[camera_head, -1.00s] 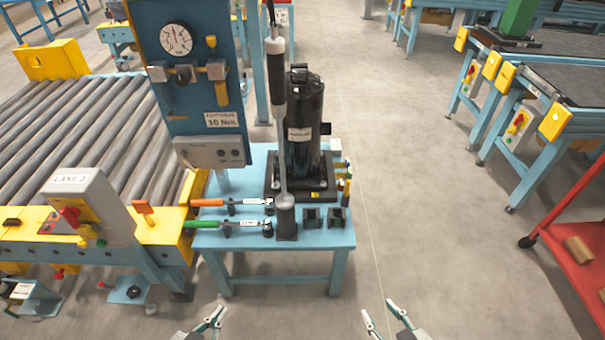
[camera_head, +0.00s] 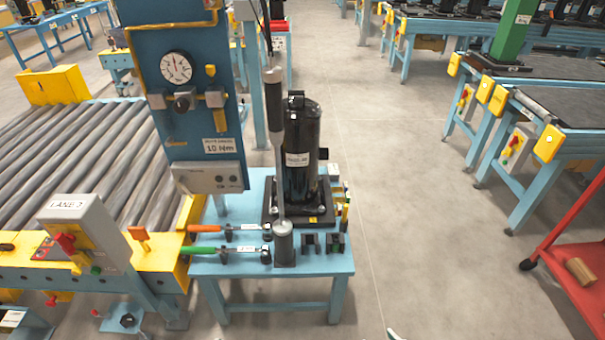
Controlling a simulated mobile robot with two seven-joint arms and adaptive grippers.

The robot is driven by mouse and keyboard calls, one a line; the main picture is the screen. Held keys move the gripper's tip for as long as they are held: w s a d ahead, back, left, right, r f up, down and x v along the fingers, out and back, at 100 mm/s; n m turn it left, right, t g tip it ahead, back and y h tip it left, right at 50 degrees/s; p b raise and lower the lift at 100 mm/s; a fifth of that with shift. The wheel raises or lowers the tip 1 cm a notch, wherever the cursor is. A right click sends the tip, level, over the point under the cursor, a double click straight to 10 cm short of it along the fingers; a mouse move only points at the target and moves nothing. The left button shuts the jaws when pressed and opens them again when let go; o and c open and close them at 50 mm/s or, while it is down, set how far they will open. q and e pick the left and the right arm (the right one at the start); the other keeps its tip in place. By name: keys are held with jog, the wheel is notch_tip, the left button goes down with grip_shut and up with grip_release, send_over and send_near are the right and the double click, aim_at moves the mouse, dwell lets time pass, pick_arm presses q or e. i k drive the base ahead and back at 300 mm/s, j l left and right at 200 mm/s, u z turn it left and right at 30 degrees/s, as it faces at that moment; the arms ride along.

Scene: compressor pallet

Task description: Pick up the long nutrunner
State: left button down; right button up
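The long nutrunner (camera_head: 279,172) stands upright on the blue bench, with a dark grip near its top and a long thin silver shaft. Its lower end sits in a grey cylindrical holder (camera_head: 284,246) at the bench front. It stands in front of the black compressor (camera_head: 301,150) and hides part of its left side. A small tip of my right gripper (camera_head: 392,334) shows at the bottom edge, well below and apart from the bench; its opening is hidden. My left gripper is out of view.
The bench (camera_head: 325,265) also bears an orange-handled wrench (camera_head: 207,228), a green-handled wrench (camera_head: 203,250) and small black blocks (camera_head: 332,242). A blue gauge panel (camera_head: 195,110) and roller conveyor (camera_head: 80,150) stand left. Open floor lies right, before a red cart (camera_head: 575,255).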

aim_at(272, 78)
jog(key=i+l+u, duration=0.1)
jog(key=u, duration=0.4)
jog(key=l+u, duration=0.2)
jog(key=u, duration=0.25)
jog(key=i+l+u, duration=0.1)
jog(key=l+u, duration=0.35)
jog(key=l, duration=0.5)
